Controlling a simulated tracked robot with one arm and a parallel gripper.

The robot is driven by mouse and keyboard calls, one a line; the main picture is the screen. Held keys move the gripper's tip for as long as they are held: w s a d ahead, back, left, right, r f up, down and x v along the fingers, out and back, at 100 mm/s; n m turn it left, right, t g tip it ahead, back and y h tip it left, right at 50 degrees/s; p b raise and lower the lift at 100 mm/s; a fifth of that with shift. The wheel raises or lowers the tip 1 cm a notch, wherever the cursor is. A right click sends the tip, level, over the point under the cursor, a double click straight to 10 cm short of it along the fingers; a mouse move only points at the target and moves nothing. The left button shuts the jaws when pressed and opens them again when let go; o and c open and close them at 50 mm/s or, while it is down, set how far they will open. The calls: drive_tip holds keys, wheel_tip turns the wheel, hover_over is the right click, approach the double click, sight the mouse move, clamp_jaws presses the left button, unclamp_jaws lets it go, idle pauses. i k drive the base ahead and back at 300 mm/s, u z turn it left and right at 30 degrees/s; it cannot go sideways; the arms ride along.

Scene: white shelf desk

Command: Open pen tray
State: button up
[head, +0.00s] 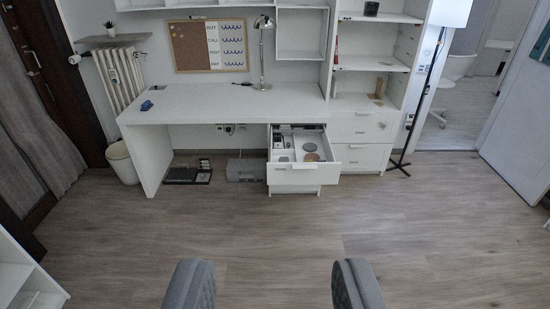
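A white drawer (293,177) under the right part of the white desk (228,103) stands pulled out towards me. Small things lie inside it, among them a round tan item and dark items at its back. No thing that I can name for sure as a pen tray shows apart from this drawer; whether it holds pens is too small to tell. My gripper (273,285) shows its two grey padded fingers at the bottom edge, wide apart, with only bare floor between them. It is well short of the drawer and touches nothing.
Shut drawers (362,142) stand right of the open one. A waste bin (122,163) stands left of the desk. A dark tray-like thing (188,174) and a grey box (246,170) lie below the desk. A lamp pole (418,105) stands right. The wooden floor (270,230) ahead is clear.

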sight(319, 128)
drive_tip(key=u, duration=0.05)
drive_tip(key=i, duration=1.25)
drive_tip(key=z, duration=0.25)
drive_tip(key=i, duration=1.3)
drive_tip(key=z, duration=0.6)
drive_tip(key=i, duration=1)
drive_tip(key=z, duration=0.25)
